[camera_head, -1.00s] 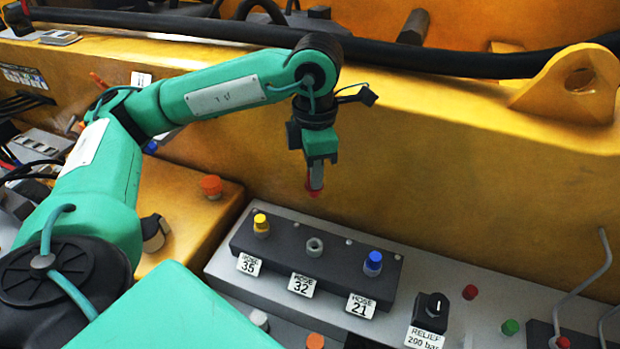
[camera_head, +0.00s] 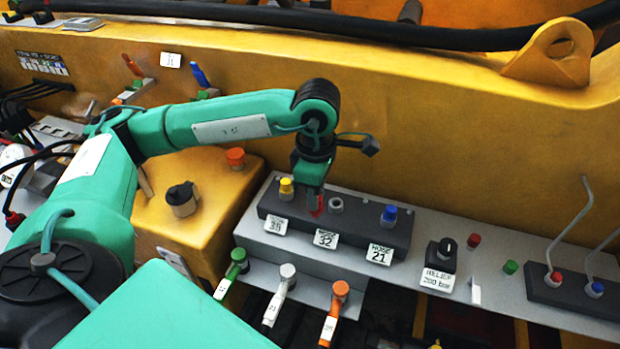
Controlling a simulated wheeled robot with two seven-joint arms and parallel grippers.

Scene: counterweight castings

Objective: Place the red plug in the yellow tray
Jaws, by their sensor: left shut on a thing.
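My left gripper (camera_head: 315,205) is shut on the red plug (camera_head: 318,209), of which only a small red part shows below the fingers. It points down over the dark valve block (camera_head: 358,232), between a yellow cap (camera_head: 286,189) and an uncapped grey port (camera_head: 336,205). I cannot tell how far the plug is above the block. A blue cap (camera_head: 389,215) sits at the block's right end. I cannot make out a yellow tray in this view. My right gripper is not in view.
Green (camera_head: 239,260), white (camera_head: 287,275) and orange (camera_head: 340,290) hose ends stand in front of the block. A relief knob (camera_head: 441,255) and two lever handles (camera_head: 556,230) stand to the right. A yellow machine wall (camera_head: 450,140) rises behind.

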